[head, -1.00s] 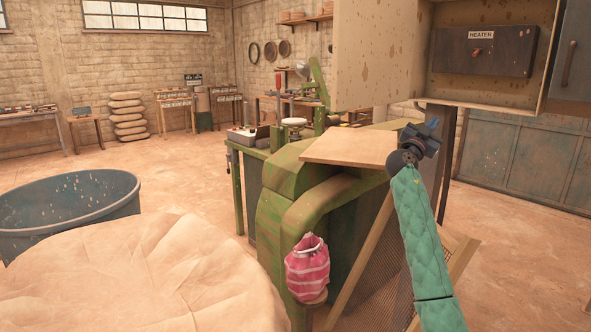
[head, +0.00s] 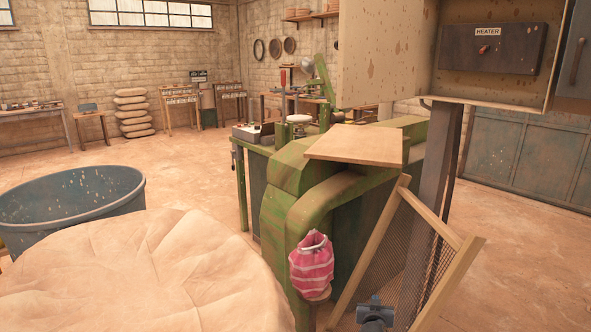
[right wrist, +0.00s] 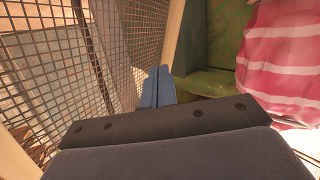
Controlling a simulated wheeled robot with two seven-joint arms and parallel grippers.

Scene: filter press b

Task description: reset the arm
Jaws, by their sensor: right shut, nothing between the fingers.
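My right gripper (head: 375,312) shows at the bottom of the head view, low in front of the mesh screen. In the right wrist view its blue fingers (right wrist: 157,88) are together with nothing between them. The rest of my right arm is out of the head view. My left gripper is not in view.
A wood-framed mesh screen (head: 455,240) leans by the green machine (head: 285,195); the mesh (right wrist: 65,50) is close on the left in the wrist view. A pink striped bag (head: 312,262) hangs on the machine. A blue tub (head: 70,200) and pale cloth mound (head: 130,275) stand left.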

